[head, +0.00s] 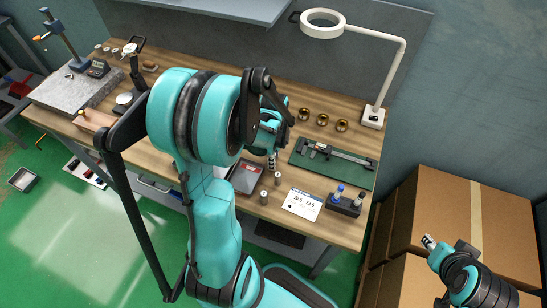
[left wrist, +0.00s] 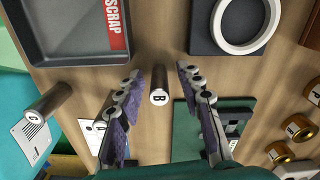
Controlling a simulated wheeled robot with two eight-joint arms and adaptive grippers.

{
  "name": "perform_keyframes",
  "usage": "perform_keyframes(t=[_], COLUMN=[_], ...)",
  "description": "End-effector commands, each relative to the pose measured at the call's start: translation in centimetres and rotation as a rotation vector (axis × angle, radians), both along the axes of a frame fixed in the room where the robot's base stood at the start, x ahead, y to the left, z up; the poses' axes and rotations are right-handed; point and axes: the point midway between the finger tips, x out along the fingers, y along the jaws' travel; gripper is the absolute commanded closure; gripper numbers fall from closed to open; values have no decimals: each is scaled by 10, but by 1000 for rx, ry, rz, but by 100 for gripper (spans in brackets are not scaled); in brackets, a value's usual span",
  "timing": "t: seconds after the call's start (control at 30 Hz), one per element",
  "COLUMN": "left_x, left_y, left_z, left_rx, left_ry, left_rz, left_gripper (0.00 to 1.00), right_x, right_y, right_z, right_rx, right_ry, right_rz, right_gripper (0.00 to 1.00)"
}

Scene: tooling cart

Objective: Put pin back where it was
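A grey pin marked B (left wrist: 159,97) stands on the wooden bench top between the fingers of my left gripper (left wrist: 160,78) in the left wrist view. The fingers are spread, with a gap on both sides of the pin. In the head view my left gripper (head: 270,150) points down over the bench, partly hidden by my arm. A second grey pin (left wrist: 40,105) stands farther left in the left wrist view. In the head view two pins (head: 264,197) (head: 277,179) stand near the front edge. My right gripper (head: 430,243) is low beside the cardboard boxes, its finger opening unclear.
A dark tray (left wrist: 60,57) with a red SCRAP label lies beside the pins. A green mat with a caliper (head: 335,151), brass rings (head: 322,119), a white card (head: 302,203) and a dark holder (head: 344,206) are on the right. A ring lamp (head: 323,23) overhangs the back.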

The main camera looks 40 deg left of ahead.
Motion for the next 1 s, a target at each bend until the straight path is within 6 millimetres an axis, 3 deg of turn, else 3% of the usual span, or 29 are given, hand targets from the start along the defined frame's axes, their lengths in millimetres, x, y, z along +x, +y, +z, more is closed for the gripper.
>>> perform_keyframes(t=[0.27, 0.37, 0.7, 1.0], left_x=[0, 0, 0, -1], left_y=[0, 0, 0, -2], left_z=[5, 19, 94, 125], left_rx=[0, 0, 0, 3], left_ry=[0, 0, 0, -8], left_rz=[0, 0, 0, 14], left_gripper=[64, 64, 64, 64], right_x=[0, 0, 0, 0], right_y=[0, 0, 0, 0], right_z=[5, 10, 35, 41], right_rx=[0, 0, 0, 0], right_ry=[0, 0, 0, 0], right_rz=[0, 0, 0, 0], right_gripper=[66, 66, 66, 66])
